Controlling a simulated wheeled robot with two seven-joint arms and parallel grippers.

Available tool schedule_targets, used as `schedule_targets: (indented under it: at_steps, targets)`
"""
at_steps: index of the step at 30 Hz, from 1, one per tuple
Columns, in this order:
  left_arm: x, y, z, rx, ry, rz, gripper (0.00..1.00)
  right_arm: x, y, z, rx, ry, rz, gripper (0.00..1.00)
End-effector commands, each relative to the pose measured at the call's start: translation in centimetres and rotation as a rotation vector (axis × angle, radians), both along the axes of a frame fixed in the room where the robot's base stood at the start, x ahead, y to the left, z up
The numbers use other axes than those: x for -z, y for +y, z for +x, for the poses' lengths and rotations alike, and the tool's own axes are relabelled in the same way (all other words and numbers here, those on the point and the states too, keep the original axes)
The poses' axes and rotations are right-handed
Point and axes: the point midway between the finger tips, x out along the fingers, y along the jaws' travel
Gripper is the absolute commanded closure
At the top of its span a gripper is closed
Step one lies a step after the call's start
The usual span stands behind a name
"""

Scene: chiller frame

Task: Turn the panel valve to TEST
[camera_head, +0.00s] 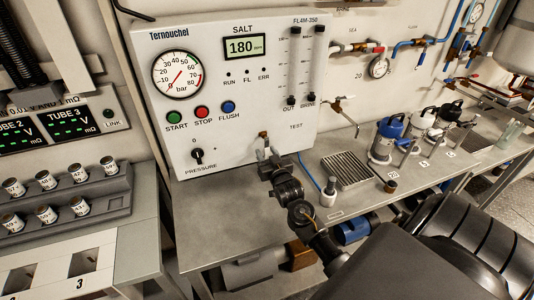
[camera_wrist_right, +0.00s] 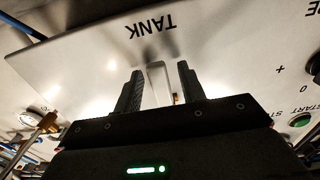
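The white panel (camera_head: 215,100) carries the label TEST (camera_head: 296,126) to the right of the panel valve. In the right wrist view the label TANK (camera_wrist_right: 151,26) shows upside down. The panel valve (camera_head: 263,135) is low on the panel, mostly hidden behind my right gripper (camera_head: 268,155). In the right wrist view a pale valve lever (camera_wrist_right: 157,78) stands between the two dark fingers of my right gripper (camera_wrist_right: 161,88). The fingers are spread, with a narrow gap seeming to show beside the lever. Where the valve points is unclear. My left gripper is not in view.
The PRESSURE knob (camera_head: 197,154) and the green START (camera_head: 174,118), red STOP and blue FLUSH buttons are to the left. A metal bench (camera_head: 225,215) lies below. A drain grate (camera_head: 347,170) and small bottles (camera_head: 329,188) stand to the right.

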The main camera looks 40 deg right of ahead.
Motion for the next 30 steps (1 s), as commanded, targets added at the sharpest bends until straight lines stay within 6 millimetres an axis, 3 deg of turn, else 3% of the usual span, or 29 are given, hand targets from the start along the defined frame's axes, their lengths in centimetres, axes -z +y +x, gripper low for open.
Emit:
schedule_targets:
  at_steps: [6,15,30]
  targets:
    - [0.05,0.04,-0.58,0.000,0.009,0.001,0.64,0.01,0.02,0.03,-0.001,0.000,0.000,0.60]
    - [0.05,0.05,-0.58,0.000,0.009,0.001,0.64,0.01,0.03,0.01,-0.001,0.000,0.000,0.99]
    - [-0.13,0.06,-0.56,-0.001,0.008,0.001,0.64,-0.04,0.64,0.57,-0.015,0.015,-0.043,1.00]
